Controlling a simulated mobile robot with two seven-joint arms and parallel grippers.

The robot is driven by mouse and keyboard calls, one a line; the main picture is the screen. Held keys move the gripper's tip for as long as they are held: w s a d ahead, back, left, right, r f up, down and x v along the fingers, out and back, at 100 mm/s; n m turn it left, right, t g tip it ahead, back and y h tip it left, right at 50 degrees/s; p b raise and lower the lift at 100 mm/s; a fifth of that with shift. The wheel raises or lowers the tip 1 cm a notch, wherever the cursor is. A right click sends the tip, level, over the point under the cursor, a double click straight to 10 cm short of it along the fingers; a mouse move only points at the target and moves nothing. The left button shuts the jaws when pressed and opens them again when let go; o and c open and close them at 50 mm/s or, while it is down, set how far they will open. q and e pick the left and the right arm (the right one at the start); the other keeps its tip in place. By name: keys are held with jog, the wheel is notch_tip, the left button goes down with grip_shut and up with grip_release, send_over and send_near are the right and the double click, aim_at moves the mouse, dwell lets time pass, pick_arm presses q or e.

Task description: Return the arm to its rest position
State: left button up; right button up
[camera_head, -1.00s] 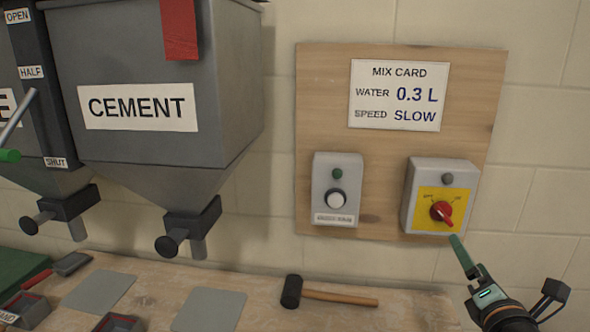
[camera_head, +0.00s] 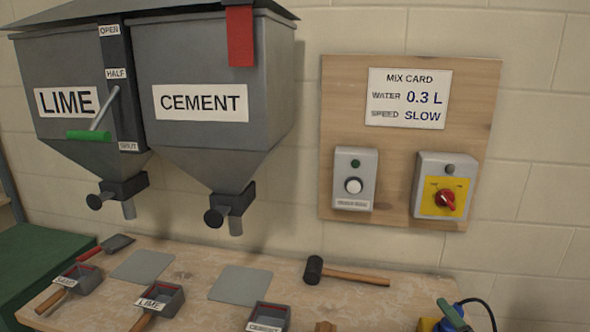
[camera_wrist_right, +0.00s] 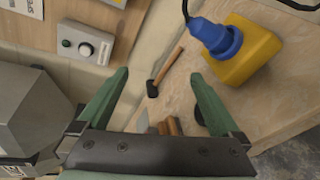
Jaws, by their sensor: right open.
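My right gripper (camera_wrist_right: 160,75) shows in the right wrist view with its two green fingers wide apart and nothing between them. In the head view only a green fingertip (camera_head: 449,311) shows at the bottom right, in front of a blue and yellow connector box. The gripper is apart from the switch panel (camera_head: 411,143). The red knob (camera_head: 445,201) sits on the yellow-faced switch box there. My left gripper is not in view.
A hammer (camera_head: 345,275) lies on the wooden bench (camera_head: 185,262). The yellow box (camera_wrist_right: 245,55) with a blue plug and cable stands near the right finger. Lime (camera_head: 60,70) and cement (camera_head: 190,60) hoppers hang at left. Several scoops lie along the bench front.

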jog(key=s+a+f+m+g+y, duration=0.1)
jog(key=s+a+f+m, duration=0.3)
jog(key=f, duration=0.5)
jog(key=s+a+f+m+g+y, duration=0.1)
jog(key=s+a+f+m+g, duration=0.1)
jog(key=s+a+f+m, duration=0.3)
jog(key=s+a+f+m+g+y, duration=0.2)
jog(key=s+a+f+m, duration=0.3)
jog(key=s+f+m, duration=0.4)
jog(key=s+f, duration=0.3)
jog(key=shift+f+m, duration=0.4)
